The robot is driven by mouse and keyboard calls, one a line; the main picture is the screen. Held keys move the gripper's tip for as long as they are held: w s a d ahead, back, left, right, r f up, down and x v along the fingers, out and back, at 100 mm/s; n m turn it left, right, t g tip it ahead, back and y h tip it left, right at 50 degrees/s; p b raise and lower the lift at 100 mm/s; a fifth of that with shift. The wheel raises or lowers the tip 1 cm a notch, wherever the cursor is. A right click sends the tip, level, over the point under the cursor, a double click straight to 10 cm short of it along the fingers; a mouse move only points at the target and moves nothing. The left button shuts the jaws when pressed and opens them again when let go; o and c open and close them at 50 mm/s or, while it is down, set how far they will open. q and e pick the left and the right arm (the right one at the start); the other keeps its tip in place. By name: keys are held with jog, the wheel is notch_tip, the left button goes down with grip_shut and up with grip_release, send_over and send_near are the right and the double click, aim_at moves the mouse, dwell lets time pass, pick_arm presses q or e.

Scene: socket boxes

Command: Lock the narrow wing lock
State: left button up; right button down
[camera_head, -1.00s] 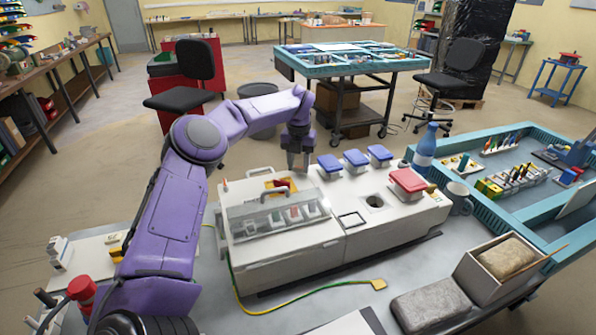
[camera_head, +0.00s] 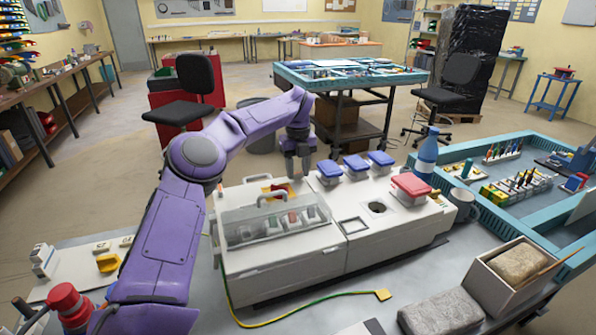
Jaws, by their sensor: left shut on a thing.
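The white socket box unit (camera_head: 290,263) stands on the grey table. Its left part has a clear lid (camera_head: 262,225) with a handle, lowered over several sockets. My left gripper (camera_head: 298,172) points down at the back edge of the unit, between the lid handle and the blue-capped sockets. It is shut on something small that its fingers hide. I cannot make out the narrow wing lock itself from here. My right gripper is not in view.
Several blue lids (camera_head: 356,162) and a red lid (camera_head: 410,185) sit on the unit's right part, beside a round hole. A yellow-green cable (camera_head: 300,298) lies in front.

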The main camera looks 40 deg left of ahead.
pick_arm(q)
jog(key=shift+a+r, duration=0.15)
jog(key=shift+a, duration=0.05)
jog(key=o, duration=1.1)
jog(key=shift+c, duration=0.2)
jog(key=shift+w+a+f, duration=0.1)
jog(key=shift+f, duration=0.15)
jog(key=shift+r, duration=0.25)
notch_tip(320, 180, up, 10)
jog(key=p, duration=0.2)
